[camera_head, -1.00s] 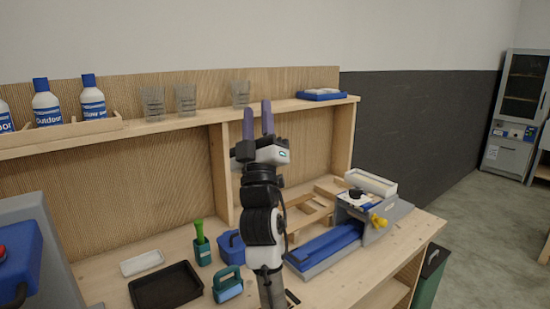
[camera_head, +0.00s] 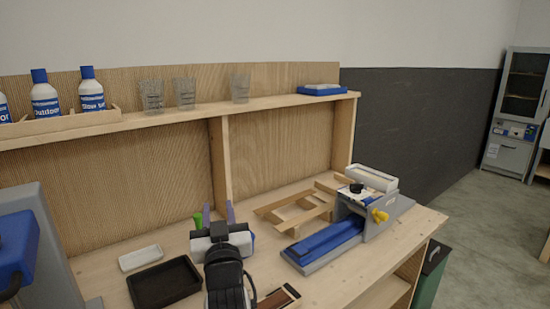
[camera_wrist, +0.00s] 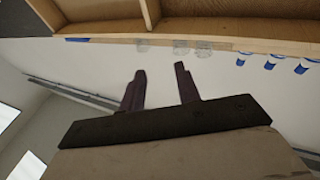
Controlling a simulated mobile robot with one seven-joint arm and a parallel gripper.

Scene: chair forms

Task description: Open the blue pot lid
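The blue pot is mostly hidden behind my gripper in the head view; only a sliver of the blue pot (camera_head: 252,243) shows at its right side. I cannot see its lid or tell whether it is closed. My gripper (camera_head: 218,212) is over the worktop in front of the back panel, its two purple fingers pointing up in the picture. In the wrist view my gripper (camera_wrist: 160,72) has its fingers apart with nothing between them. The pot is not in the wrist view, and I cannot tell whether my gripper touches it.
A black tray (camera_head: 165,285) and a white dish (camera_head: 141,258) lie left of my arm. A green item (camera_head: 198,221) shows beside my fingers. Right are a wooden frame (camera_head: 300,210) and a grey-blue vise-like device (camera_head: 322,245). The shelf (camera_head: 170,120) holds bottles and glasses.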

